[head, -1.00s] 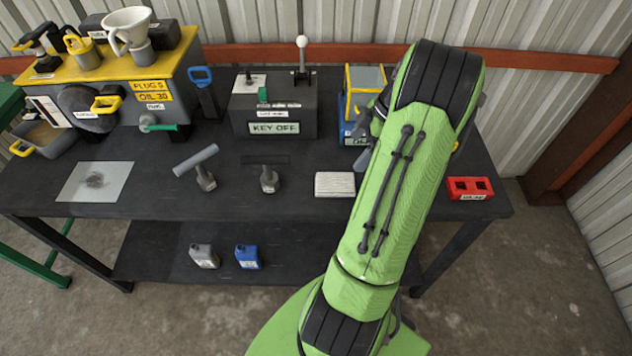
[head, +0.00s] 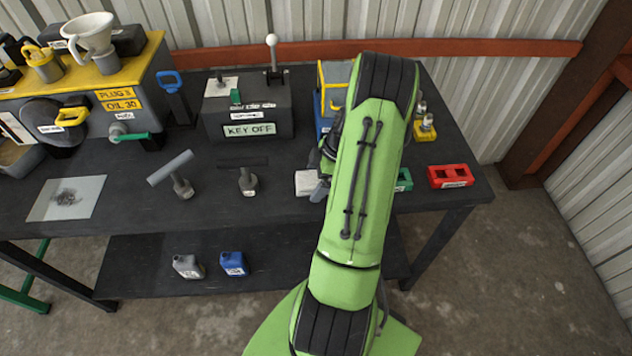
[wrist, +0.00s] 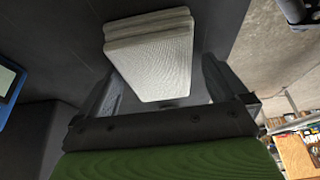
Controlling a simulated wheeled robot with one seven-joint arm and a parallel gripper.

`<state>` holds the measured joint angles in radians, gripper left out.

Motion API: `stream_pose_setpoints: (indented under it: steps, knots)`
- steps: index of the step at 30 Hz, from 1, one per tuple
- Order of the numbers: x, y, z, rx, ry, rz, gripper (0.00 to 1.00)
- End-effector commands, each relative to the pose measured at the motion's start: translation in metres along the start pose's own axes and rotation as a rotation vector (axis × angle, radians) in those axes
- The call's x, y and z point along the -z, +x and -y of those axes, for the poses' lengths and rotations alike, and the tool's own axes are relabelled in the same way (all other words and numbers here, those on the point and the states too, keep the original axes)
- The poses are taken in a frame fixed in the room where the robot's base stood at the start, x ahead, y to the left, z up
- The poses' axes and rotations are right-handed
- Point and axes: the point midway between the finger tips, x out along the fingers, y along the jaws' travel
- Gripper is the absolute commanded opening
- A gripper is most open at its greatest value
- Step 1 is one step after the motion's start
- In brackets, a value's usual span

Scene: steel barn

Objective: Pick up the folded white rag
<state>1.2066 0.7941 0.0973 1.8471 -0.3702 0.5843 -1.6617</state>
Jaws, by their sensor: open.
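The folded white rag (head: 305,183) lies on the dark workbench in the head view, left of my green arm, which covers its right part. In the wrist view the rag (wrist: 152,58) shows as a pale, layered, woven pad. My gripper (wrist: 162,90) is open, and the near part of the rag appears between its two fingers. I cannot tell whether either finger touches it. In the head view my arm hides most of the gripper, with a grey part of it (head: 319,190) showing beside the rag.
A grey KEY OFF box (head: 248,122) stands behind the rag. A T-handled tool (head: 248,180) stands to its left. A red holder (head: 450,176) and a green one (head: 404,180) are right of my arm. A yellow and blue box (head: 334,78) stands behind.

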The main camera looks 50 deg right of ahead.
Motion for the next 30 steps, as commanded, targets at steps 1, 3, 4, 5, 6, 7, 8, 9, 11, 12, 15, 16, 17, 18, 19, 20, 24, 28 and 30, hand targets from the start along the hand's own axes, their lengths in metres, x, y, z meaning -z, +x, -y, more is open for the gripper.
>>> stream_pose_setpoints:
  steps: [1, 3, 4, 5, 6, 7, 8, 9, 11, 12, 15, 16, 17, 18, 19, 20, 24, 28, 30]
  knots:
    - [0.0, 0.0, 0.0, 0.0, 0.0, 0.0, 1.0]
    - [0.0, 0.0, 0.0, 0.0, 0.0, 0.0, 1.0]
    - [0.0, 0.0, 0.0, 0.0, 0.0, 0.0, 1.0]
    - [0.0, 0.001, 0.0, 0.0, 0.0, 0.0, 1.0]
    - [-0.001, 0.001, 0.0, 0.0, 0.0, 0.0, 1.0]
    - [0.0, 0.001, 0.0, 0.0, 0.0, 0.0, 0.95]
    - [0.0, 0.001, 0.0, 0.0, 0.0, 0.0, 0.91]
    - [0.0, 0.001, 0.0, 0.0, 0.0, 0.0, 0.85]
    - [0.0, 0.001, 0.0, 0.0, 0.0, 0.0, 0.75]
    - [0.0, 0.001, 0.0, 0.0, 0.0, 0.0, 0.69]
    - [0.0, 0.0, 0.0, 0.0, 0.0, 0.0, 0.54]
    - [0.0, 0.0, 0.0, 0.0, 0.0, 0.0, 0.49]
    - [0.0, 0.0, 0.0, 0.0, 0.0, 0.0, 0.46]
    - [0.0, 0.0, 0.0, 0.0, 0.0, 0.0, 0.41]
    - [0.0, 0.0, 0.0, 0.0, 0.0, 0.0, 0.41]
    - [0.0, 0.0, 0.0, 0.0, 0.0, 0.0, 0.41]
    - [0.001, -0.002, 0.0, 0.0, 0.0, 0.0, 0.41]
    - [0.009, -0.024, -0.001, -0.005, -0.003, 0.002, 0.41]
    - [0.017, -0.043, -0.001, -0.006, -0.004, 0.002, 0.41]
